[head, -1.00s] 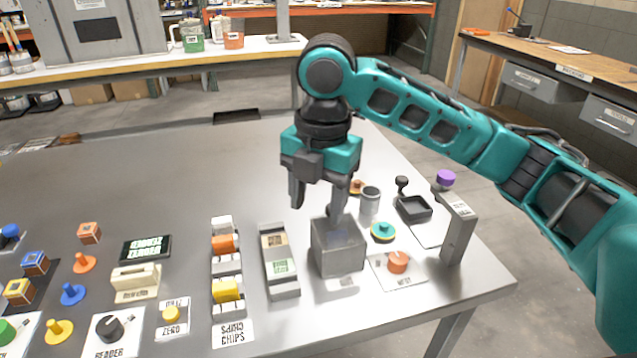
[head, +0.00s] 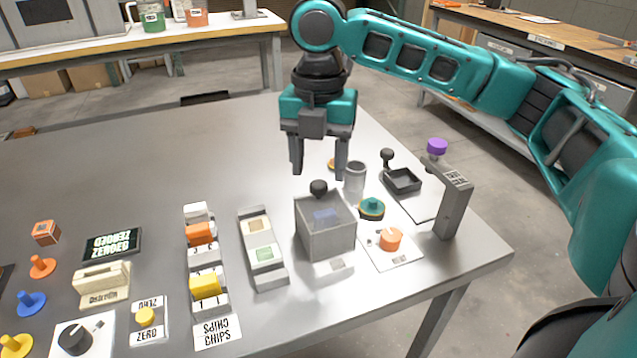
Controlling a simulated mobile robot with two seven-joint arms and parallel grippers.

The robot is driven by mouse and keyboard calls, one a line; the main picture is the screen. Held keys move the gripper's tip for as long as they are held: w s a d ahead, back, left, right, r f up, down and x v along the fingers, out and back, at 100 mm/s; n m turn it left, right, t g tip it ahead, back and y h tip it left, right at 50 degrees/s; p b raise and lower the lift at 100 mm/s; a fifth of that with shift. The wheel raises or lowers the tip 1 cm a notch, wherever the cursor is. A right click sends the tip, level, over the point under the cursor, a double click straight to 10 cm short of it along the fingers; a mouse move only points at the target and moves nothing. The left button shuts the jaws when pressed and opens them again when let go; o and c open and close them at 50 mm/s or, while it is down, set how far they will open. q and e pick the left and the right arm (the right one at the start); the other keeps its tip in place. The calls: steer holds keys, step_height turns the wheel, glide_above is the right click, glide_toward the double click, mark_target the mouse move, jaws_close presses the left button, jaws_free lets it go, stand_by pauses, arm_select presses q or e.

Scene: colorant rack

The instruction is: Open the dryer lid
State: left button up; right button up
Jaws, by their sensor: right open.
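The dryer appears to be the small grey box (head: 325,240) near the table's right side. A see-through lid (head: 340,200) seems to lie flat on it, with something bluish showing beneath. A round black knob (head: 318,187) stands at the lid's rear. My right gripper (head: 319,172) is open and empty, pointing down just above and behind the knob, with its fingers apart and not visibly touching it. My left gripper is not in view.
A grey post (head: 453,208) is farther right. Chip racks (head: 262,245) stand left. The table behind is clear on the left.

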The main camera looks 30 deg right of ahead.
mark_target(319, 184)
steer(key=shift+f, duration=1.5)
jaws_close()
